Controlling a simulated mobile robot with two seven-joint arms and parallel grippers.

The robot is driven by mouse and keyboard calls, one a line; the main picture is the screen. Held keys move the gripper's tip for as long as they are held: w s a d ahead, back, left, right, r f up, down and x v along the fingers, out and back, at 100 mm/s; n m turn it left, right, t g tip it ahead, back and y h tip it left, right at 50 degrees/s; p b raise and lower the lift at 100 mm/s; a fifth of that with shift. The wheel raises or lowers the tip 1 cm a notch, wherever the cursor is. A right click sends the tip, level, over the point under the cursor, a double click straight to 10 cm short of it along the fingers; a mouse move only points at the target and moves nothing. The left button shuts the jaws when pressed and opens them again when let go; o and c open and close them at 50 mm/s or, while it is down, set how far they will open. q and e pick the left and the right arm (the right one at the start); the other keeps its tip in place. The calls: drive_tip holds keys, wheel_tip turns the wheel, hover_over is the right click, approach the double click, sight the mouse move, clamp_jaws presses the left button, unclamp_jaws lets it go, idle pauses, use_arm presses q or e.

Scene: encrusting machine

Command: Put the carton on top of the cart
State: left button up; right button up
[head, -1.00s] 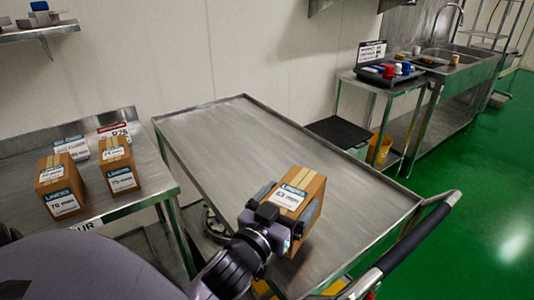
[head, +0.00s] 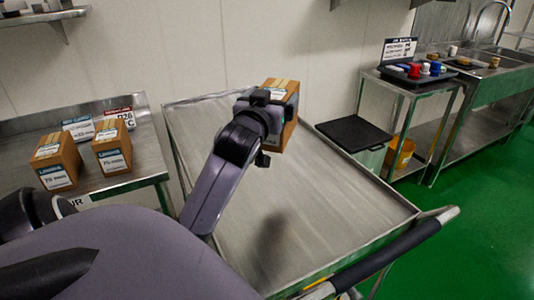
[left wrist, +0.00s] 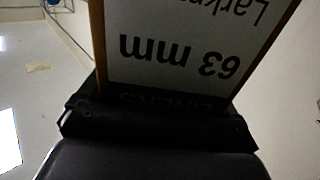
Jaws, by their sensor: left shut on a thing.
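The carton (head: 288,97) is a brown box with a white label, held up by my left gripper (head: 268,108) over the far part of the cart in the head view. My left gripper is shut on it and hides its near left side. In the left wrist view the carton (left wrist: 180,50) fills the upper middle, its label reading "63 mm" upside down. The cart (head: 340,200) is a flat steel top with a raised rim and a push handle at the right; the top is bare. A dark shadow lies on its near part. My right gripper is not in view.
A steel table (head: 146,160) at the left bears two more cartons (head: 112,146) and small signs. A side stand (head: 410,84) with a tray of coloured items and a sink (head: 490,75) are at the right. A black panel (head: 353,133) is behind the cart.

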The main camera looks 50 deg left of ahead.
use_arm(q)
wheel_tip(320, 180, down, 17)
drive_tip(key=b, duration=0.2)
drive_tip(key=shift+f+b, duration=0.2)
drive_tip(key=shift+b, duration=0.15)
drive_tip(key=shift+f, duration=0.2)
drive_tip(key=o, duration=1)
drive_tip(key=b+v, duration=0.1)
drive_tip(key=v, duration=0.6)
drive_tip(key=shift+s+d+r, duration=0.15)
drive_tip(key=shift+s+r, duration=0.05)
drive_tip(key=shift+s, duration=0.1)
